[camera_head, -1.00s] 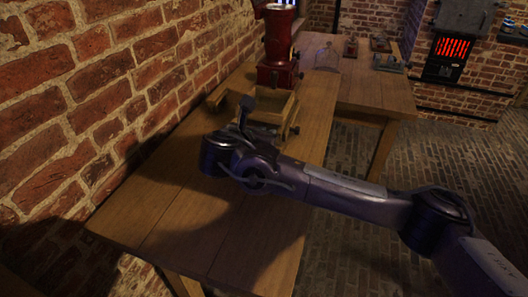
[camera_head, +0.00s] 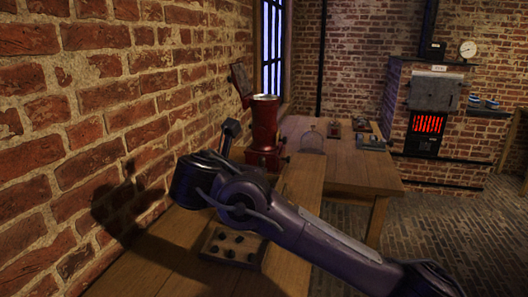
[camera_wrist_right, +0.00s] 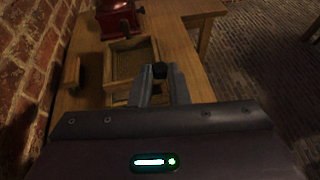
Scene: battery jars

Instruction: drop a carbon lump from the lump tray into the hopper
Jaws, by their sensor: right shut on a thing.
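My right gripper (camera_wrist_right: 160,82) is shut on a small black carbon lump (camera_wrist_right: 159,70) at its fingertips. In the head view the same gripper (camera_head: 229,138) points up and away, left of the red machine. The lump tray (camera_head: 210,248), a wooden tray with several black lumps, lies on the near bench, partly behind my right arm. The red machine (camera_head: 264,128) has a round, flared top that looks like the hopper (camera_head: 265,97). The wrist view shows only its red lower part (camera_wrist_right: 118,20), beyond the held lump. My left gripper is out of view.
A wooden box (camera_wrist_right: 106,62) with a mesh-like floor stands before the red machine. The brick wall (camera_head: 100,90) is close on the left. A glowing furnace (camera_head: 427,123) stands at the back right.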

